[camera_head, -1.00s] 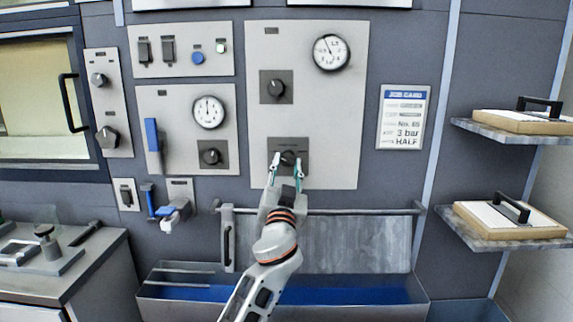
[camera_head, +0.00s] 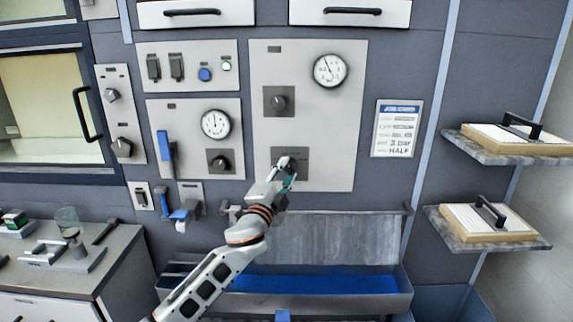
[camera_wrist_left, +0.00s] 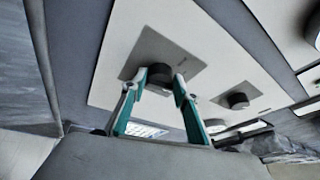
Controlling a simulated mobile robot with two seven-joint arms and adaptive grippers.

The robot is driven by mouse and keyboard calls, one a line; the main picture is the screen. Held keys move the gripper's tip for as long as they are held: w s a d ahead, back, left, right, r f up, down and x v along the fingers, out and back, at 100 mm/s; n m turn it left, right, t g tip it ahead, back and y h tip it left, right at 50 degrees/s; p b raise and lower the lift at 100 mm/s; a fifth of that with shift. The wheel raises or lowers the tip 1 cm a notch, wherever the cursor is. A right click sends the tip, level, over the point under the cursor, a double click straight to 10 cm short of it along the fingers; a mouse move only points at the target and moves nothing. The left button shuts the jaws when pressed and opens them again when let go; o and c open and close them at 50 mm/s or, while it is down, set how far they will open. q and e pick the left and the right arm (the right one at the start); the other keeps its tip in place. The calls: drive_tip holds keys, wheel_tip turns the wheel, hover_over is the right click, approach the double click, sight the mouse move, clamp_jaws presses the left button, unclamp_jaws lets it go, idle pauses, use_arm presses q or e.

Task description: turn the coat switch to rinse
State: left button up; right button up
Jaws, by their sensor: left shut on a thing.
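A dark rotary knob (camera_wrist_left: 160,72) sits on a square grey plate (camera_wrist_left: 165,50) low on the large light panel (camera_head: 325,130). I take it for the coat switch, but its lettering is too small to read. My left gripper (camera_head: 286,165) reaches this plate from below and mostly hides the knob in the head view. In the wrist view, the teal-edged fingers of my left gripper (camera_wrist_left: 156,84) stand on either side of the knob and are shut on it. Which way the knob points cannot be told. My right gripper is not in view.
Another knob (camera_head: 279,101) and a gauge (camera_head: 330,70) are higher on the panel. A job card (camera_head: 397,129) hangs at right. A trough with blue liquid (camera_head: 320,284) lies below. Shelves (camera_head: 490,243) stand at right, a side bench (camera_head: 120,250) at left.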

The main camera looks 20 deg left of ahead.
use_arm(q)
drive_tip(key=m, duration=0.2)
drive_tip(key=m+g+h, duration=0.1)
drive_tip(key=m, duration=0.1)
drive_tip(key=shift+r+g, duration=0.1)
drive_tip(key=shift+g, duration=0.2)
drive_tip(key=m+g, duration=0.1)
drive_tip(key=m, duration=0.3)
drive_tip(key=shift+r, duration=0.2)
drive_tip(key=m+g+y, duration=0.1)
drive_tip(key=m+g, duration=0.1)
drive_tip(key=m, duration=0.1)
drive_tip(key=shift+d+r+m, duration=0.1)
drive_tip(key=shift+r+m, duration=0.05)
drive_tip(key=shift+m, duration=0.25)
drive_tip(key=shift+d+m+g+y, duration=0.1)
drive_tip(key=shift+m+g+y, duration=0.35)
drive_tip(key=shift+m, duration=0.65)
drive_tip(key=o, duration=1.1)
drive_tip(key=shift+r, duration=0.1)
drive_tip(key=shift+r, duration=0.1)
